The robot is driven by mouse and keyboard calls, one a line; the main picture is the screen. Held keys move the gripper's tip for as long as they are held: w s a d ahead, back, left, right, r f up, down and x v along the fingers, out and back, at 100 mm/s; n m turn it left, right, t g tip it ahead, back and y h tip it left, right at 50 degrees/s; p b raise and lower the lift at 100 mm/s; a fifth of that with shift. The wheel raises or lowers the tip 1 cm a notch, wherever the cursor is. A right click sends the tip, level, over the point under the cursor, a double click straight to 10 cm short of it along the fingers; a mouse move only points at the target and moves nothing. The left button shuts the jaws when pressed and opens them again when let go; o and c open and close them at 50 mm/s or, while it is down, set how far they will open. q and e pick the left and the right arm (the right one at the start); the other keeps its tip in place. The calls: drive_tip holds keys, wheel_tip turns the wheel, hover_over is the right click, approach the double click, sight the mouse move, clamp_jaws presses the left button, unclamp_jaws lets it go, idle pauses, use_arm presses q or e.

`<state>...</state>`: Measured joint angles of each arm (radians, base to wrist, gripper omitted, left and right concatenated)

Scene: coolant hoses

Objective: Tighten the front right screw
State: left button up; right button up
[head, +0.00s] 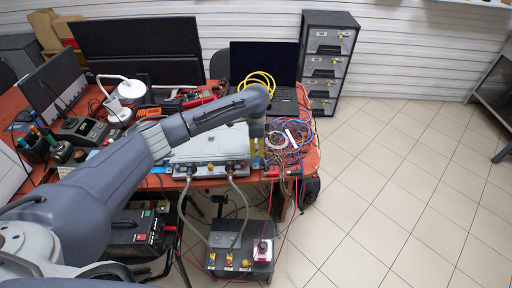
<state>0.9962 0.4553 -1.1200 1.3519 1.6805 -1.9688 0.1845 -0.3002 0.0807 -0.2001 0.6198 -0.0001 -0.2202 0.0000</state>
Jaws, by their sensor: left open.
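A flat light-grey unit (208,145) lies on the red table. Two hoses meet its front edge, a left hose (184,205) and a right hose (234,195), and both hang down below the table. My left arm reaches across the unit from the left. My left gripper (257,148) points down beside the unit's right end, near its front right corner. It is open and small in view, with nothing visibly held. The front right screw is too small or hidden to make out. My right gripper is not in view.
A grey box (225,256) with yellow labels stands low in front of the table. Tangled red and blue cables (290,140) lie right of the gripper. A laptop (265,65) and a dark drawer cabinet (328,62) stand behind. The tiled floor at right is clear.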

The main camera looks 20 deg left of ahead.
use_arm(q)
drive_tip(key=shift+c, duration=0.2)
clamp_jaws()
drive_tip(key=shift+r+m, duration=0.1)
drive_tip(key=shift+m, duration=1.5)
drive_tip(key=shift+d, duration=0.1)
drive_tip(key=shift+o, duration=0.2)
unclamp_jaws()
